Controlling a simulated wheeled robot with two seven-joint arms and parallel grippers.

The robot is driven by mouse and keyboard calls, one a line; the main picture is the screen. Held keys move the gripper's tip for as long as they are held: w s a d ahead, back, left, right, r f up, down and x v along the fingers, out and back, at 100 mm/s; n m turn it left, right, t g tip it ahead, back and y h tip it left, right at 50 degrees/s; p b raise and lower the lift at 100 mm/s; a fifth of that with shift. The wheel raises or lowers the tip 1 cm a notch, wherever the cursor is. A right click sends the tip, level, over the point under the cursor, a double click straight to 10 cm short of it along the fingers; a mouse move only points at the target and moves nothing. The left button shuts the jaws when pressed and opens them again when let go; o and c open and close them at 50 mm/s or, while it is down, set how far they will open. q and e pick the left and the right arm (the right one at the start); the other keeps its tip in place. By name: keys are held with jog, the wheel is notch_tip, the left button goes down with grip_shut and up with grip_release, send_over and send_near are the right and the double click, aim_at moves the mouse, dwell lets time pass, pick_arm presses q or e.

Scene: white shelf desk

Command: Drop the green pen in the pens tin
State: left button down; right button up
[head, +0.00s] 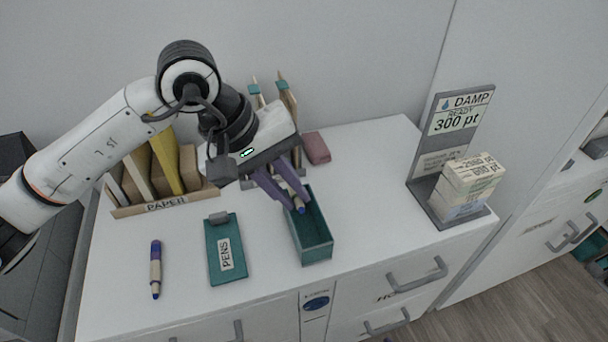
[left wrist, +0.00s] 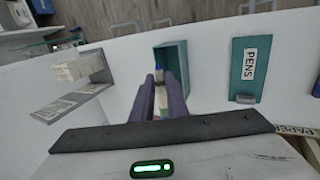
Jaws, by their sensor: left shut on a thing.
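The pen points down at the far part of the open teal tin (head: 316,252), which also shows in the left wrist view (left wrist: 175,54). I cannot tell whether its tip is below the rim. The teal lid marked PENS (head: 226,262) lies flat left of the tin. My right gripper is not in view.
A second beige and blue pen (head: 155,270) lies at the front left. A PAPER rack (head: 165,206) stands at the back left, a dark red block (head: 316,148) behind the tin.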

pick_arm(q)
jog(key=shift+w+d+r, duration=0.15)
jog(key=shift+d+r, duration=0.1)
jog(key=shift+d, duration=0.35)
jog(key=shift+w+d+r, duration=0.15)
jog(key=shift+d+r, duration=0.05)
jog(key=shift+d, duration=0.4)
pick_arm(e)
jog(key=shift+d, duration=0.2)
